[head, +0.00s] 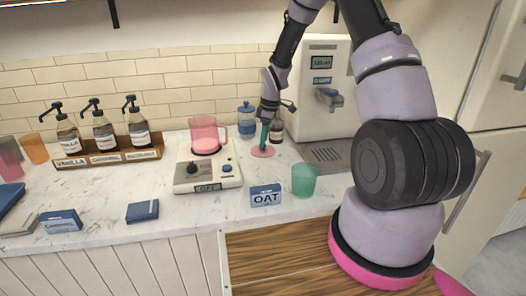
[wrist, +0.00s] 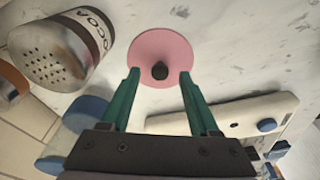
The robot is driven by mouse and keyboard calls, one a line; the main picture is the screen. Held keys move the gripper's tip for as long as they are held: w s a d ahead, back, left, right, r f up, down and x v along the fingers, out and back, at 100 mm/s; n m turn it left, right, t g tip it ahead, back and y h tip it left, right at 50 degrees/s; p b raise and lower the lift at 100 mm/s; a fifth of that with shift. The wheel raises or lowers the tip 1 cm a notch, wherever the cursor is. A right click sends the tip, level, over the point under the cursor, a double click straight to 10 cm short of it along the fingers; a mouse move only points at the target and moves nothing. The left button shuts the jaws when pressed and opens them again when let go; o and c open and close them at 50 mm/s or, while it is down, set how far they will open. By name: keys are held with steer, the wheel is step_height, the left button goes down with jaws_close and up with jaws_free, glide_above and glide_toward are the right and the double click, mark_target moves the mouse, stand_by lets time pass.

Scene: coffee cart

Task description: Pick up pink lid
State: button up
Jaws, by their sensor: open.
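The pink lid (head: 262,152) is a flat round disc lying on the marble counter, between the scale and the steam machine. In the wrist view the lid (wrist: 152,50) shows a dark knob (wrist: 160,71) at its near side. My gripper (head: 265,145) points down over the lid. In the wrist view its green fingers (wrist: 159,75) are spread apart, one on each side of the knob, with gaps between them and the knob. It holds nothing. I cannot tell the exact height of the fingertips above the counter.
A cocoa shaker (wrist: 62,48) stands close left of the lid in the wrist view. The scale (head: 208,175) with a pink pitcher (head: 203,135), a blue-lidded jar (head: 246,121), a green cup (head: 304,180) and an OAT box (head: 265,195) are nearby. The front counter is partly clear.

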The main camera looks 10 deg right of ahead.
steer(key=shift+f, duration=0.6)
jaws_close()
steer(key=shift+r, duration=0.1)
